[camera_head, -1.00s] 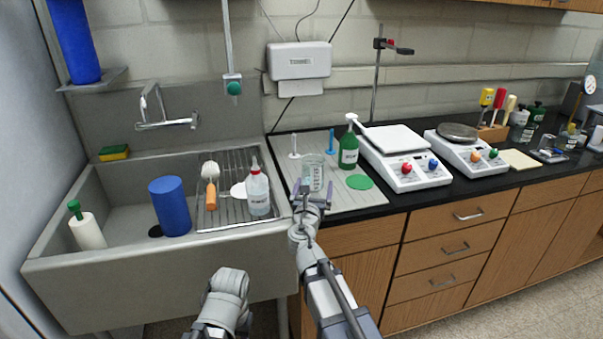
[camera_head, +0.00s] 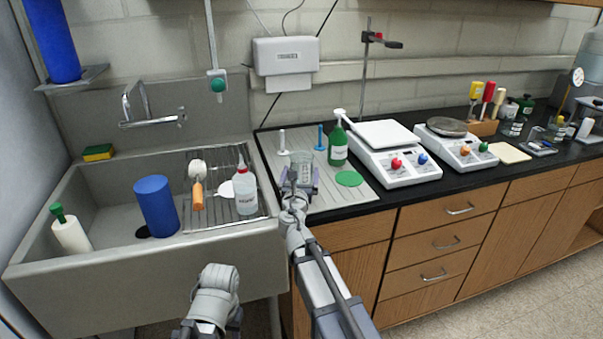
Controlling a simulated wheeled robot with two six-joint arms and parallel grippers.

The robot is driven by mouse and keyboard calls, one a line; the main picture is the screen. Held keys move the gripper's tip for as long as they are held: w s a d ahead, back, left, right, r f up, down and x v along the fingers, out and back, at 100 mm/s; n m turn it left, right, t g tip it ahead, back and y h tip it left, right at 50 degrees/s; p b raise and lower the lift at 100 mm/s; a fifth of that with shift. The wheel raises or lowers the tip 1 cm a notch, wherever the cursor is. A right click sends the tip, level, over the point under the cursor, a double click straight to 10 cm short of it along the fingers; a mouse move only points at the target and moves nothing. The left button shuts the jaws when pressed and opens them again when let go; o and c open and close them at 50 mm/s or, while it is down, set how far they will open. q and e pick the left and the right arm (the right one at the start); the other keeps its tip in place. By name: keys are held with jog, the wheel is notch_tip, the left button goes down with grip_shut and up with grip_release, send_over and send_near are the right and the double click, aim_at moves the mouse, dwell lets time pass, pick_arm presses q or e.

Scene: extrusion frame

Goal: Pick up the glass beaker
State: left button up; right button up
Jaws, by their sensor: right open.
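The clear glass beaker (camera_head: 303,163) stands upright on the pale ribbed drain board (camera_head: 347,200), right of the sink. My right gripper (camera_head: 299,180) is open, with its purple-tipped fingers at either side of the beaker's lower part. The gripper hides the beaker's base, and I cannot tell whether a finger touches the glass. Part of my left arm shows at the bottom of the view; its gripper is not in view.
A green bottle (camera_head: 338,143) and a green disc (camera_head: 349,178) are right of the beaker. White (camera_head: 282,142) and blue (camera_head: 320,138) pegs stand behind it. A wash bottle (camera_head: 245,190) stands left, over the sink (camera_head: 140,270). A white balance (camera_head: 400,172) is farther right.

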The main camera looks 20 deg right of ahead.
jog(key=x, duration=0.4)
jog(key=shift+w+d, duration=0.15)
jog(key=shift+w, duration=0.2)
jog(key=shift+s, duration=0.1)
jog(key=shift+c, duration=0.4)
jog(key=c, duration=1.1)
jog(key=shift+r+p, duration=0.3)
notch_tip(320, 180, up, 10)
jog(key=p, duration=0.9)
jog(key=shift+f+p, duration=0.25)
jog(key=shift+p, duration=0.05)
